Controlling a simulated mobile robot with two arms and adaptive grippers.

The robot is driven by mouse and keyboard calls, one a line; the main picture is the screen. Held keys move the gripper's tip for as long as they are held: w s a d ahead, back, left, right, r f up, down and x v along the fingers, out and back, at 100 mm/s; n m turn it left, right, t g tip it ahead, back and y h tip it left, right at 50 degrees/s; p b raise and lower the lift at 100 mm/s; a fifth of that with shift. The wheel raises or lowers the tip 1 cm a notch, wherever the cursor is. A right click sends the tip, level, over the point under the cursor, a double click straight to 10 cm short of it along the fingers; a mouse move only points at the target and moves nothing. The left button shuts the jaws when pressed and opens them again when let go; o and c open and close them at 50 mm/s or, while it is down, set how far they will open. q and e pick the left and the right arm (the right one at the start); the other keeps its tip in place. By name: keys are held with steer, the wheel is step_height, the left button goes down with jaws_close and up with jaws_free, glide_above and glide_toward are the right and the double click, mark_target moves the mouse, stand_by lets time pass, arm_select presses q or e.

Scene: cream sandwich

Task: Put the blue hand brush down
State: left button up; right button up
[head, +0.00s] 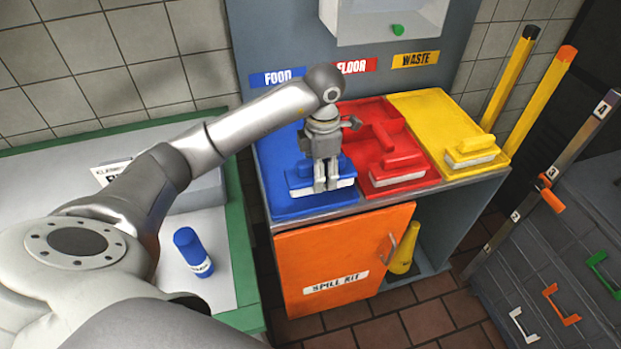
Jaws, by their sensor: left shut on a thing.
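The blue hand brush (344,173) with pale bristles is at the front of the blue FOOD tray (285,209). My left gripper (321,188) points down over it, shut on it, and hides its middle. The brush looks to be at the tray's surface; I cannot tell whether it touches or hangs slightly above. My right gripper is not in view.
A red brush (398,164) lies on the red tray beside it, and a yellow brush (473,147) on the yellow tray. Below is an orange SPILL KIT door (335,262). Drawers (560,262) are at right.

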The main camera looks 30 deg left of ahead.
mark_target(312, 175)
arm_select(q)
steer(key=a+f, duration=0.1)
steer(key=f, duration=0.1)
steer(key=a+f, duration=0.1)
steer(key=shift+w+a+f+p, duration=0.1)
steer(key=shift+w+a+p, duration=0.15)
steer(key=shift+a+p, duration=0.1)
step_height(312, 175, down, 3)
steer(key=shift+a+f+p, duration=0.15)
steer(key=shift+f+p, duration=0.05)
steer(key=shift+p, duration=0.45)
steer(key=shift+f, duration=0.1)
steer(key=o, duration=0.5)
steer(key=shift+f, duration=0.15)
steer(key=o, duration=0.5)
steer(key=shift+c, duration=0.2)
